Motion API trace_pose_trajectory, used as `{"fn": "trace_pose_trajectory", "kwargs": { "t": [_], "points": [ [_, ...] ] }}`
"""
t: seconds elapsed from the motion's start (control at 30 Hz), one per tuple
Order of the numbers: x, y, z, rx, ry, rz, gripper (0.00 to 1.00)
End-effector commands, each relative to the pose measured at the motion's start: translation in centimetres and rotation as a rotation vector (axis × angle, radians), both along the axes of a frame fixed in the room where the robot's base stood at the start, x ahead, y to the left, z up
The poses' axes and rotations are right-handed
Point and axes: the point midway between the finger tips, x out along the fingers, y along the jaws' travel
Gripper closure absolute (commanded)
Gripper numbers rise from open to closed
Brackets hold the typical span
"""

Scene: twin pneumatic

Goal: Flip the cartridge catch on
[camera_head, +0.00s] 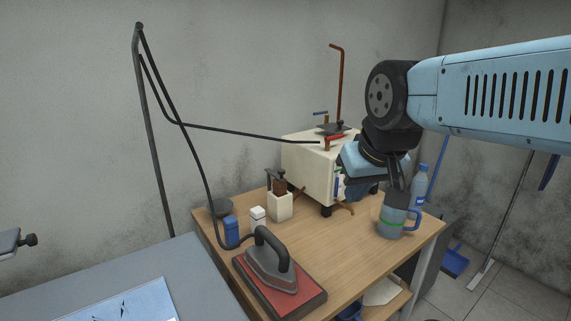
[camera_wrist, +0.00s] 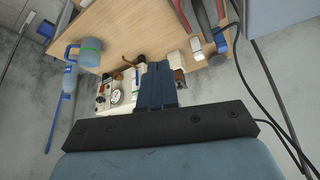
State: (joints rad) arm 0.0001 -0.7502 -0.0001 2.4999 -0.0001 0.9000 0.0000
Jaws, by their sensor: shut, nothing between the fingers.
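The cream boxy unit (camera_head: 305,158) stands on dark feet at the back of the wooden table. A red-handled lever (camera_head: 334,137) and a blue-handled lever (camera_head: 320,113) sit on its top. In the wrist view its control panel (camera_wrist: 124,82) shows a round white gauge (camera_wrist: 115,97) and small knobs. I cannot tell which part is the cartridge catch. My gripper (camera_head: 352,192) is in front of the panel and hides much of it. In the wrist view my gripper's fingers (camera_wrist: 157,68) are together and empty, overlapping the panel's edge; contact cannot be told.
An iron (camera_head: 270,262) rests on a red pad in front. A cream holder (camera_head: 280,204) stands left of the unit.

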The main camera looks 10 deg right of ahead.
Motion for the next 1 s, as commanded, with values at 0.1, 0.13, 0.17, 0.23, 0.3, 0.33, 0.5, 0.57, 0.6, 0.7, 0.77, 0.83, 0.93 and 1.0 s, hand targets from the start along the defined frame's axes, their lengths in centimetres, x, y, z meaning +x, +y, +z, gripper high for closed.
{"fn": "trace_pose_trajectory", "kwargs": {
  "t": [0.1, 0.13, 0.17, 0.23, 0.3, 0.33, 0.5, 0.57, 0.6, 0.7, 0.77, 0.83, 0.93, 1.0],
  "points": [
    [0.0, 0.0, 0.0, 0.000, 0.000, 0.000, 1.00],
    [0.0, 0.0, 0.0, 0.000, 0.000, 0.000, 1.00],
    [0.0, 0.0, 0.0, 0.000, 0.001, 0.000, 1.00],
    [0.3, 0.0, 0.2, 0.002, 0.003, 0.003, 1.00],
    [0.9, 0.1, 0.4, 0.006, 0.011, 0.009, 1.00],
    [1.3, 0.1, 0.6, 0.008, 0.017, 0.012, 1.00],
    [4.9, 1.6, 1.7, 0.031, 0.061, 0.050, 1.00],
    [6.5, 1.7, 2.1, 0.043, 0.077, 0.067, 1.00],
    [7.6, 1.8, 2.4, 0.051, 0.087, 0.081, 1.00],
    [10.6, 1.8, 2.8, 0.074, 0.109, 0.112, 1.00],
    [12.3, 1.8, 3.0, 0.088, 0.122, 0.131, 1.00],
    [14.4, 1.7, 3.0, 0.105, 0.136, 0.153, 1.00],
    [17.5, 1.6, 2.9, 0.131, 0.151, 0.185, 1.00],
    [19.7, 1.4, 2.7, 0.150, 0.160, 0.206, 1.00]
  ]
}}
